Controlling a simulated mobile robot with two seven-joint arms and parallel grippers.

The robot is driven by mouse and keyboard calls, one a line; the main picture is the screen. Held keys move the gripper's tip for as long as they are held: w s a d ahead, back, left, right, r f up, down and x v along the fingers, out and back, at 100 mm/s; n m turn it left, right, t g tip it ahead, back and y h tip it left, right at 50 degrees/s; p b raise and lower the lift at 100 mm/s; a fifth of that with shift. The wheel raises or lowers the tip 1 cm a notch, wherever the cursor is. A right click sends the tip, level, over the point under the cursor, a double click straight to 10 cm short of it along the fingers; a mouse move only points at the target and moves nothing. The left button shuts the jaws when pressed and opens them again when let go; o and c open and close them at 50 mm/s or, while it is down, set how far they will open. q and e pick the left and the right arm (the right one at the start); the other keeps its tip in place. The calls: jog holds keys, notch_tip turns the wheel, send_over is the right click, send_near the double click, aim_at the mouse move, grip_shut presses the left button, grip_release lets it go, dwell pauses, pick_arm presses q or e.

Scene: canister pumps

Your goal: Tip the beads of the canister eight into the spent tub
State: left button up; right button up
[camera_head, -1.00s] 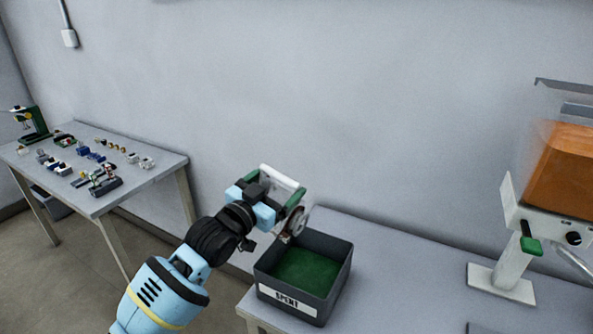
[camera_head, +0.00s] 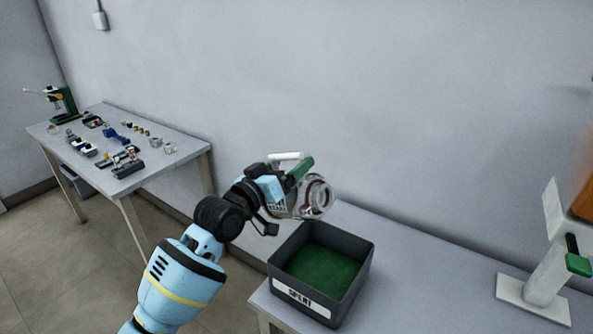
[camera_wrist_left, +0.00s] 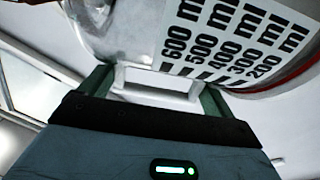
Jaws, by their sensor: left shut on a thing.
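My left gripper (camera_head: 287,181) is shut on a clear canister (camera_head: 317,197), which lies about level with its open end turned toward the right and the viewer. In the left wrist view the canister (camera_wrist_left: 135,30) fills the top, with a printed millilitre scale, above the gripper's green fingers (camera_wrist_left: 160,84). The spent tub (camera_head: 351,291), a dark grey box labelled SPENT, stands below and slightly right of the canister. Green material (camera_head: 320,268) covers its floor. I cannot make out beads in the canister or its number. My right gripper is not in view.
The tub stands on the left end of a grey table (camera_head: 425,270). A white stand (camera_head: 545,280) with a green-handled tap and part of an orange container (camera_head: 583,200) is at the right. A second table (camera_head: 185,150) with small parts stands at the left.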

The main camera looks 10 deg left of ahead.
pick_arm(q)
jog(key=n, duration=0.1)
jog(key=a+n, duration=0.1)
jog(key=n, duration=0.2)
jog(key=shift+w+a+f+n+y, duration=0.25)
jog(key=shift+w+n+y, duration=0.05)
jog(key=shift+w+n, duration=0.1)
jog(key=n, duration=0.1)
jog(key=d+f+n+p, duration=0.1)
jog(key=n, duration=0.1)
jog(key=n+p, duration=0.1)
jog(key=n, duration=0.1)
jog(key=shift+s+d+f, duration=0.15)
jog(key=shift+s+f, duration=0.2)
jog(key=shift+f, duration=0.05)
jog(key=f+n, duration=0.1)
jog(key=d+f+n+p, duration=0.1)
jog(key=n, duration=0.1)
jog(key=shift+s+f, duration=0.15)
jog(key=shift+f, duration=0.05)
jog(key=shift+s+f+n+y, duration=0.1)
jog(key=shift+f+n+y, duration=0.2)
jog(key=shift+f+n, duration=0.25)
jog(key=shift+d+r, duration=0.1)
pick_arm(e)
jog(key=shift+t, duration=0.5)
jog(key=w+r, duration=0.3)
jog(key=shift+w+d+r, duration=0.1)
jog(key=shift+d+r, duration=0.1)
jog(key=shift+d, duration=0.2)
